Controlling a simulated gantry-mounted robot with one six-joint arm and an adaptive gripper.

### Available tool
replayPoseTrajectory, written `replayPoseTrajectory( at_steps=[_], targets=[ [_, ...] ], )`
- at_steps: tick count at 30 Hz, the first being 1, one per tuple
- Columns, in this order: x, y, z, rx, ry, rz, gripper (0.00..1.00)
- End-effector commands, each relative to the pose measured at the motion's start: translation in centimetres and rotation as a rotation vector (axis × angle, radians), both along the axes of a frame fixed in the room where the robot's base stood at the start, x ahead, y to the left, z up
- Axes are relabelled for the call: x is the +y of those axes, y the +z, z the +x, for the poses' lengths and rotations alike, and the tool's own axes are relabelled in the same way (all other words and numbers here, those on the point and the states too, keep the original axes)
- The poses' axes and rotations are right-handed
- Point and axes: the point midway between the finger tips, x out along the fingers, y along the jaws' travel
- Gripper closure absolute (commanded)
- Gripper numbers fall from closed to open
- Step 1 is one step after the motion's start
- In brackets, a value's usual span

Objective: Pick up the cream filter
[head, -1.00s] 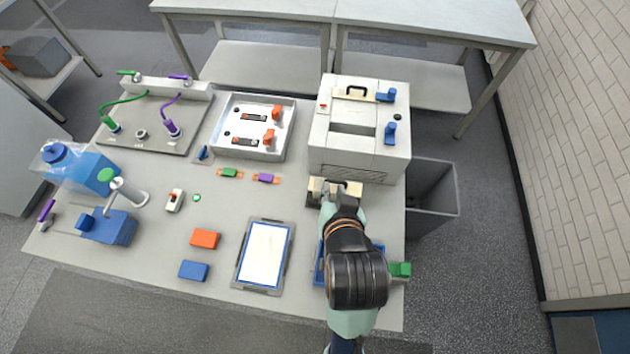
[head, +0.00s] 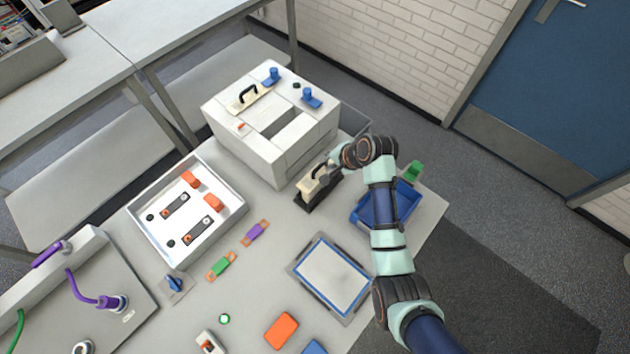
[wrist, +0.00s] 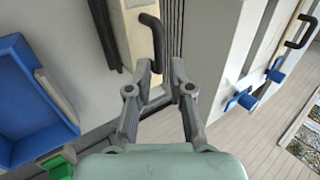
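A cream filter (head: 314,188) with a black handle stands upright in a dark holder (head: 303,207) on the table, in front of the white machine. In the wrist view its cream body (wrist: 133,35) and black handle (wrist: 153,32) show at the top centre. My gripper (head: 330,170) is at the filter's right end, close to the handle. In the wrist view my gripper (wrist: 160,70) has its fingers apart, with the handle's near end just beyond and between the tips. I cannot tell whether they touch. A second cream piece (head: 240,105) with a black handle lies on top of the machine.
The white machine (head: 270,160) stands close behind the filter, with blue knobs (head: 311,97) on top. A blue bin (head: 408,203) lies under my arm. A framed tray (head: 330,275) and a white box (head: 150,245) lie left of it. Bare table lies between them.

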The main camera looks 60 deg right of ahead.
Motion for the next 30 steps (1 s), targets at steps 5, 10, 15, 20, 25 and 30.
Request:
replayPoseTrajectory(
  at_steps=[5, 10, 15, 20, 25, 30],
  targets=[
    [-0.1, -1.0, 0.6, 0.0, 0.002, -0.001, 0.8],
    [-0.5, -3.8, 2.1, 0.001, 0.002, -0.001, 0.8],
    [-0.8, -4.9, 2.9, 0.001, 0.001, -0.003, 0.8],
    [-0.8, -4.8, 2.9, 0.001, 0.001, -0.003, 0.8],
    [-0.8, -4.8, 2.9, 0.001, 0.001, -0.003, 1.0],
    [-0.8, -4.8, 2.9, 0.001, 0.001, -0.003, 1.0]
  ],
)
